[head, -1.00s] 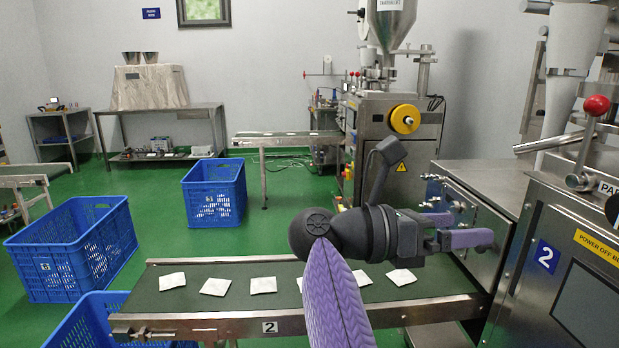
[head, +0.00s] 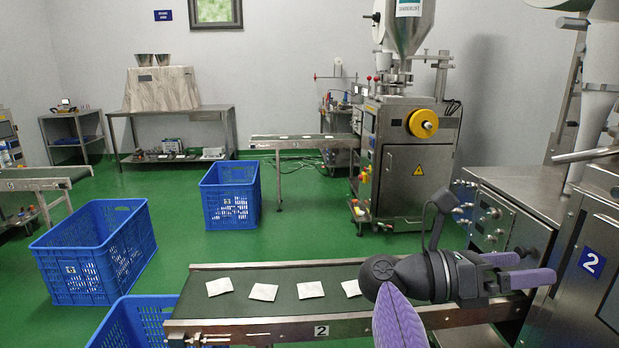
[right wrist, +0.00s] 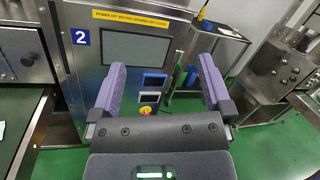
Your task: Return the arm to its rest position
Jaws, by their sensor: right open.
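My right arm comes in from the bottom right of the head view. Its gripper (head: 528,269) points right, in front of machine number 2 and over the right end of the conveyor. In the right wrist view the two purple fingers (right wrist: 160,85) stand wide apart with nothing between them. Behind them is the machine's steel panel with a screen (right wrist: 132,48) and a yellow-ringed red button (right wrist: 147,109). My left gripper is not in view.
Conveyor number 2 (head: 250,325) carries several white teabags (head: 263,292). Blue crates stand at the left (head: 95,255), at the middle back (head: 230,196) and at the front left (head: 135,325). Another packing machine (head: 415,165) stands behind.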

